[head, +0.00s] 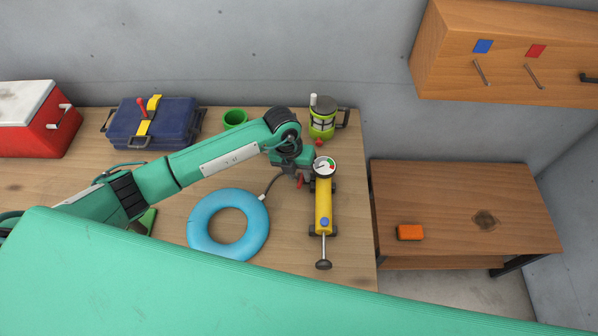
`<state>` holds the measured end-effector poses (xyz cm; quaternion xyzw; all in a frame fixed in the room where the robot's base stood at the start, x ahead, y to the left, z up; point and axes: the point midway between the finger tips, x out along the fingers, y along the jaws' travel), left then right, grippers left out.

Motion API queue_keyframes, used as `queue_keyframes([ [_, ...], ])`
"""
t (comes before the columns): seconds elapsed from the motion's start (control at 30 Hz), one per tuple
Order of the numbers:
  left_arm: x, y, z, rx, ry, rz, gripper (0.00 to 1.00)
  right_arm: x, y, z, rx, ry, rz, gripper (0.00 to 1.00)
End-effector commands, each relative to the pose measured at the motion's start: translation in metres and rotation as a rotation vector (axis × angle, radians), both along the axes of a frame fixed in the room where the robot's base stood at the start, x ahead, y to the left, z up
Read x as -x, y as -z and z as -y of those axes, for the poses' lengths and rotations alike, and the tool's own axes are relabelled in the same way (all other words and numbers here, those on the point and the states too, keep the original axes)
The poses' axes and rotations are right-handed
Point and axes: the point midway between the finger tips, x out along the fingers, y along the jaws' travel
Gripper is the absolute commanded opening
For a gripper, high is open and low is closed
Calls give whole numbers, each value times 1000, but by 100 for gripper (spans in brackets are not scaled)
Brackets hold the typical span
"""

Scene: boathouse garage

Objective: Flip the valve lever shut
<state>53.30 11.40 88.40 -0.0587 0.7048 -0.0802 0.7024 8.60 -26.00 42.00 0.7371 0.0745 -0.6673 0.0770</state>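A yellow hand pump (323,205) lies on the workbench, with a round white gauge (325,167) at its far end and a plunger handle toward me. A small red lever (300,182) shows at the left side of the pump, beside the gauge end, where a dark hose runs to the blue ring (204,229). Its exact angle is hard to tell. My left gripper (304,168) is over the lever and gauge end, close to both. Its fingers are mostly hidden by its own body, and contact cannot be made out. My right gripper is out of view.
A green lantern (322,122) and green cup (234,119) stand behind my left arm. A blue toolbox (153,122) and red cooler (50,123) are farther left. A wooden cabinet (505,55) hangs at upper right, above a lower table (455,200) with an orange block (410,232).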

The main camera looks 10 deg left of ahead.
Motion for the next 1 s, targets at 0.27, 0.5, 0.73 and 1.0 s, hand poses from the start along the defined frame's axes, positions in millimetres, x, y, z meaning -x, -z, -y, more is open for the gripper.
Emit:
queue_keyframes([
  [0.27, 0, 13, 2, -1, 0, 0, 33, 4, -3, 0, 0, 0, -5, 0],
  [0.5, 0, 13, 2, -1, 0, 0, 22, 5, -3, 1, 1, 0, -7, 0],
  [0.73, 0, 13, 2, -1, 0, 1, 0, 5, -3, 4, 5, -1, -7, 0],
  [1.0, 1, 13, 6, 0, -123, 2, 0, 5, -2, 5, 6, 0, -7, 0],
])
